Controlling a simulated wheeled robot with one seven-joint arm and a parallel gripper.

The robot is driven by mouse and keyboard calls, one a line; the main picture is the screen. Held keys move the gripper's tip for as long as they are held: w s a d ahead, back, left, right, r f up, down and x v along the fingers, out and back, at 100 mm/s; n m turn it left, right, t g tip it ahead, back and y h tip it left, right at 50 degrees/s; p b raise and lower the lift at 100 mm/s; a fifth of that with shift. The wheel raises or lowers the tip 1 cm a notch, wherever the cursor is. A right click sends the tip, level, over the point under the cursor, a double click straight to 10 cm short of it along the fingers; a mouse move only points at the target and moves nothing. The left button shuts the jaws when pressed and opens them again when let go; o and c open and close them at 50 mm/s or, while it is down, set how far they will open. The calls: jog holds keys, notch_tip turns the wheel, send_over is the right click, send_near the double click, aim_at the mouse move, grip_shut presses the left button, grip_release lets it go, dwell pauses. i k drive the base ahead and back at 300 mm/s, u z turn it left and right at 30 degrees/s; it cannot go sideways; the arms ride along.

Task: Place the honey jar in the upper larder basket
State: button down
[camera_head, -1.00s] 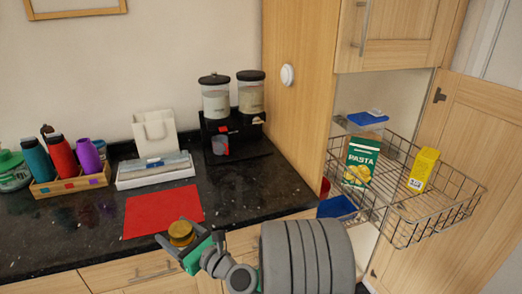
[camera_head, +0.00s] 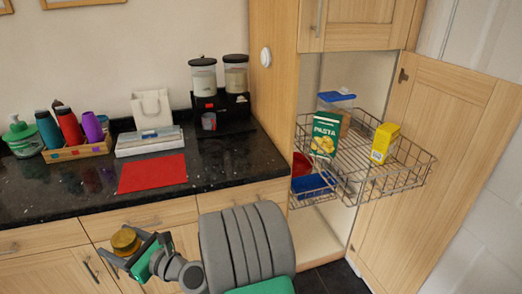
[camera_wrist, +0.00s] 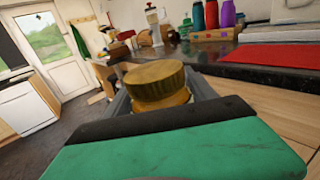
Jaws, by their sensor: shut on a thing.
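The honey jar (camera_head: 125,241), amber with a gold lid, is held in my gripper (camera_head: 128,250), which is shut on it. The jar also shows in the wrist view (camera_wrist: 157,84), lid up, between the fingers; its lower part is hidden. My gripper is in front of the drawers, below and in front of the counter edge. The upper larder basket (camera_head: 398,184) is a wire basket pulled out at the right, well away from my gripper. It holds a green pasta box (camera_head: 325,134) and a yellow box (camera_head: 384,143), with a blue-lidded container (camera_head: 337,100) at the back.
A lower basket (camera_head: 313,188) holds red and blue things. The larder door (camera_head: 450,150) stands open at the right. The granite counter (camera_head: 225,165) carries a red mat (camera_head: 152,173), a dispenser (camera_head: 222,115) and a bottle crate (camera_head: 78,150). The upper basket's middle and front look free.

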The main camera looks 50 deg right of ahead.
aim_at(356, 181)
jog(key=u, duration=0.75)
jog(key=i, duration=0.2)
jog(key=z, duration=2.1)
